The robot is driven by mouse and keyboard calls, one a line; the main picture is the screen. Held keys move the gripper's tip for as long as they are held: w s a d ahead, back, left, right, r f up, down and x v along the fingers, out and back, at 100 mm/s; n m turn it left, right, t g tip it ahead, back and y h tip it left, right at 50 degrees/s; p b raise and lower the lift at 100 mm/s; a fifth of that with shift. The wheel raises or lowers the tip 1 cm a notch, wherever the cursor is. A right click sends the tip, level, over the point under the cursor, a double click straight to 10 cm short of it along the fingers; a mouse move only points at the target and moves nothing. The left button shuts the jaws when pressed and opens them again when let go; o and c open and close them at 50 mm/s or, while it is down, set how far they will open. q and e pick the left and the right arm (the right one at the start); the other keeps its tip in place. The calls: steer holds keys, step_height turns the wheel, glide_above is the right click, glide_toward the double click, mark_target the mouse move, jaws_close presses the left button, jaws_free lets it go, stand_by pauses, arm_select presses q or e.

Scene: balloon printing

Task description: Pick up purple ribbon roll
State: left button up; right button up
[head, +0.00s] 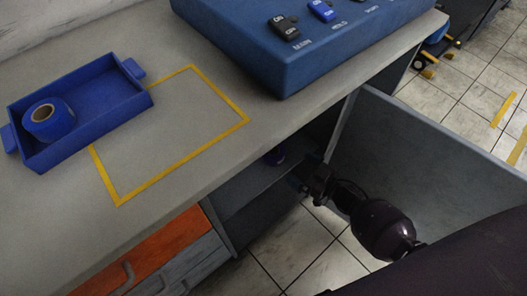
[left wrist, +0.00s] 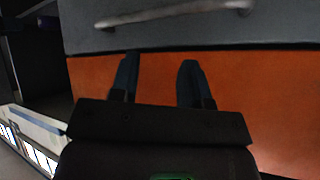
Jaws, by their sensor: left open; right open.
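My left gripper (left wrist: 157,65) shows only in the left wrist view. It is open and empty in front of the orange drawer (left wrist: 260,100).
A blue tray (head: 110,121) on the counter holds a blue roll (head: 62,127). A yellow tape outline (head: 181,176) and a large blue switch box (head: 345,62) are beside it. The grey cabinet door (head: 435,160) stands open beside my right arm. Drawers (head: 150,262) are below the counter.

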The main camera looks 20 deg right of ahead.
mark_target(278, 154)
steer(key=b+x, duration=0.1)
steer(key=x, duration=0.4)
steer(key=shift+w, duration=0.2)
steer(key=x, duration=0.2)
steer(key=f+b+x, duration=0.1)
steer(key=x, duration=0.1)
steer(key=shift+w+a+b, duration=0.15)
steer(key=shift+w+b, duration=0.1)
steer(key=shift+b, duration=0.05)
steer(key=shift+w+a+r, duration=0.1)
steer(key=shift+w+r, duration=0.1)
steer(key=shift+w, duration=0.1)
steer(key=shift+c, duration=0.2)
steer(key=c, duration=0.7)
